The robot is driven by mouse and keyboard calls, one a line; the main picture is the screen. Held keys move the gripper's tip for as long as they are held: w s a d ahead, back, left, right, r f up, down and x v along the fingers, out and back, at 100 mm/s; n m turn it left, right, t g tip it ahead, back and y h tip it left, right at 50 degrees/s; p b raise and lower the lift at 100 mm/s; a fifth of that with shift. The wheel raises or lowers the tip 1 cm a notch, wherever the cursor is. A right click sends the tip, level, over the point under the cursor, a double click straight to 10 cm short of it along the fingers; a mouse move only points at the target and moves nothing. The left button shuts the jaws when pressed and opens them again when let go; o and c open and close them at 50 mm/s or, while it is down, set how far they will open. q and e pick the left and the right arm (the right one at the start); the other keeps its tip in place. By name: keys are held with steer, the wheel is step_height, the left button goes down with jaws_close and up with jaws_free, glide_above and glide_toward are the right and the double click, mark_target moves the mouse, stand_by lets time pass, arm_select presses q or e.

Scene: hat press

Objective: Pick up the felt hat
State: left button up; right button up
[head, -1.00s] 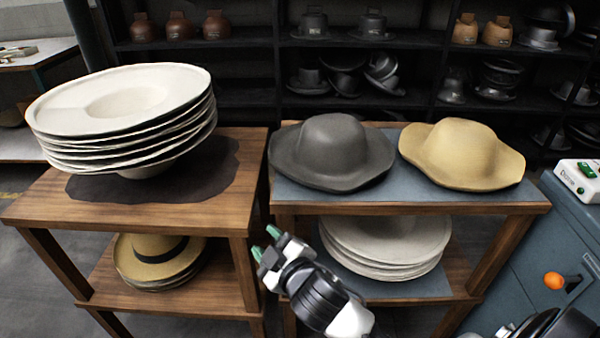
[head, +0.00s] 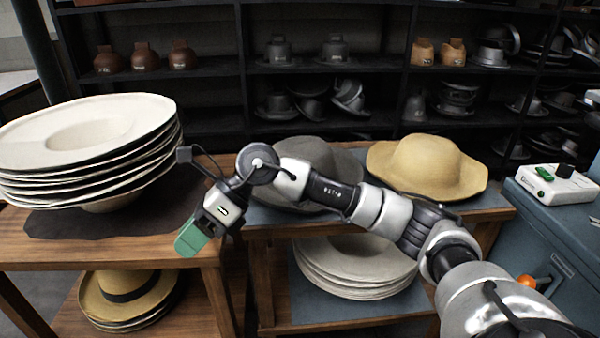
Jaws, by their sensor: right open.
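A grey felt hat (head: 346,167) lies brim down on the blue-grey mat on top of the right wooden table. My right arm crosses in front of it and hides much of it. A tan felt hat (head: 427,165) lies to its right, mostly in the clear. A tall stack of white wide-brimmed hats (head: 88,135) stands on the left table. My right gripper (head: 192,238), with green fingertips, is open and empty. In the picture it is over the front right corner of the left table, left of the grey hat. My left gripper is out of view.
Below are a straw hat with a black band (head: 125,288) and a stack of pale hats (head: 355,268). A blue cabinet (head: 545,225) with a white control box (head: 556,184) stands at the right. Dark shelves (head: 225,75) with hat forms stand behind.

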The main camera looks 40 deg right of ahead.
steer(key=w+d+r+h, duration=0.1)
steer(key=w+d+h, duration=0.1)
steer(key=d+h, duration=0.65)
step_height(320, 180, up, 5)
steer(key=m+h, duration=0.1)
steer(key=h, duration=0.2)
glide_above(298, 209)
steer(key=f, duration=0.3)
steer(key=d+f+b, duration=0.1)
steer(key=shift+w+f, duration=0.15)
steer(key=shift+f, duration=0.25)
steer(key=f, duration=0.2)
steer(key=a+f+b, duration=0.1)
steer(key=f, duration=0.1)
steer(key=shift+f, duration=1)
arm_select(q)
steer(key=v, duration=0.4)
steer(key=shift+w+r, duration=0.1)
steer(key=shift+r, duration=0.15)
arm_select(e)
steer(key=shift+c, duration=0.4)
jaws_close()
